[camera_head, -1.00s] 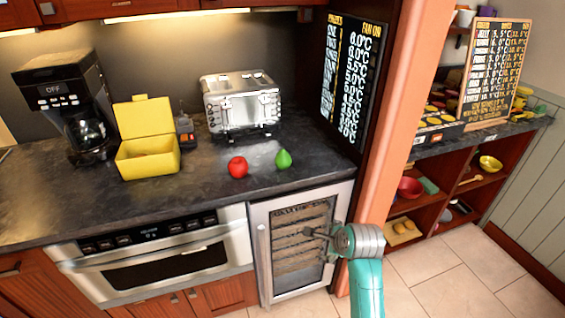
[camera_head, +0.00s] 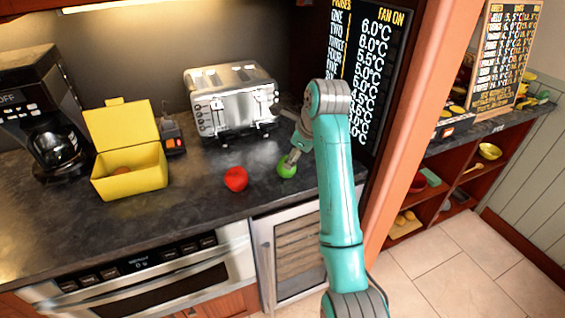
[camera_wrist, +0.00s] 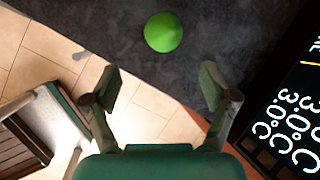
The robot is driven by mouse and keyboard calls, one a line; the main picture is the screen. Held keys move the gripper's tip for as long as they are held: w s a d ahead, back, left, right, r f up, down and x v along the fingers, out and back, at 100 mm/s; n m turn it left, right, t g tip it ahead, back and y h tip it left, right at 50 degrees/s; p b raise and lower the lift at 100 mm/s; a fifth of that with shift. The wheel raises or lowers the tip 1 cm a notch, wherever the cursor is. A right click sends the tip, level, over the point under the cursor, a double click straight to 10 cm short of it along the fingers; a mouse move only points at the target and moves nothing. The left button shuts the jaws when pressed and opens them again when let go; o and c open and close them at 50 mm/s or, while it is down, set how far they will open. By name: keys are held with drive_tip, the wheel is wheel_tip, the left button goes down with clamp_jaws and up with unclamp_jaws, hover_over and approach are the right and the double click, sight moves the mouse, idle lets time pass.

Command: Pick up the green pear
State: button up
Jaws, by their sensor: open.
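The green pear (camera_head: 286,168) sits on the dark countertop, to the right of a red apple (camera_head: 236,179). In the wrist view the pear (camera_wrist: 163,32) shows as a round green shape near the top, ahead of the fingers and between their lines. My gripper (camera_head: 292,158) is over the pear in the head view and partly covers it. In the wrist view my gripper (camera_wrist: 160,88) is open, its two fingers wide apart with nothing between them.
A silver toaster (camera_head: 232,102) stands behind the pear. An open yellow box (camera_head: 130,178) and a coffee machine (camera_head: 45,120) are to the left. The counter's front edge is near the pear.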

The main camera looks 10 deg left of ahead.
drive_tip(key=x, duration=0.4)
drive_tip(key=shift+a+f, duration=0.15)
drive_tip(key=shift+f, duration=0.05)
drive_tip(key=shift+w+x, duration=0.1)
drive_tip(key=shift+x, duration=1.25)
drive_tip(key=shift+w+x, duration=0.15)
drive_tip(key=shift+x, duration=1.2)
drive_tip(key=shift+r, duration=0.15)
drive_tip(key=c, duration=1.5)
